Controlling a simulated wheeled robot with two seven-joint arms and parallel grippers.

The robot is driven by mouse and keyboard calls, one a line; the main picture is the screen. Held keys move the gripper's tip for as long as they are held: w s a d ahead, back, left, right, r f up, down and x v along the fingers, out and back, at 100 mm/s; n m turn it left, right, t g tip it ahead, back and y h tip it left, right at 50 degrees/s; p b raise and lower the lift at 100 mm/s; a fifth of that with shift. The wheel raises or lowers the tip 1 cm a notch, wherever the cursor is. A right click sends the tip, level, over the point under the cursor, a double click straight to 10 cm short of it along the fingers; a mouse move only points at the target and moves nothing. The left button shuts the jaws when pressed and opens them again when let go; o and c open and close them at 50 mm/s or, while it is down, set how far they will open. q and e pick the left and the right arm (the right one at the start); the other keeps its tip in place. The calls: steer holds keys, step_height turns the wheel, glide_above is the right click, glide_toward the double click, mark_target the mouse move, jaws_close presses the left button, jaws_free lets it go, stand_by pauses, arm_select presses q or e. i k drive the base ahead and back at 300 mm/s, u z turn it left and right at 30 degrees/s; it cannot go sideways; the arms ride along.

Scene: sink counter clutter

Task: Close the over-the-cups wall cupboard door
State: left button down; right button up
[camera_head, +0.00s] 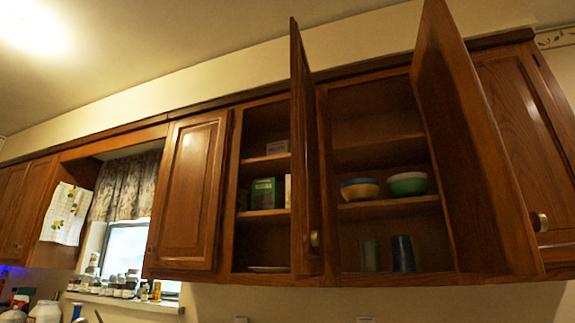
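The cupboard with the cups (370,254) stands open right of centre. A blue cup (403,253) is beside the grey-green one on its bottom shelf. Neither of my grippers is in the head view.
Bowls (360,189) sit on the shelf above the cups. A green box (265,193) is in the open cupboard to the left. A closed door (190,190) is further left, beside a window with jars on its sill (115,301).

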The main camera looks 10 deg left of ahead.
mark_target(307, 246)
steer(key=k, duration=1.3)
steer(key=z, duration=0.35)
steer(key=i, duration=0.85)
steer(key=z, duration=0.6)
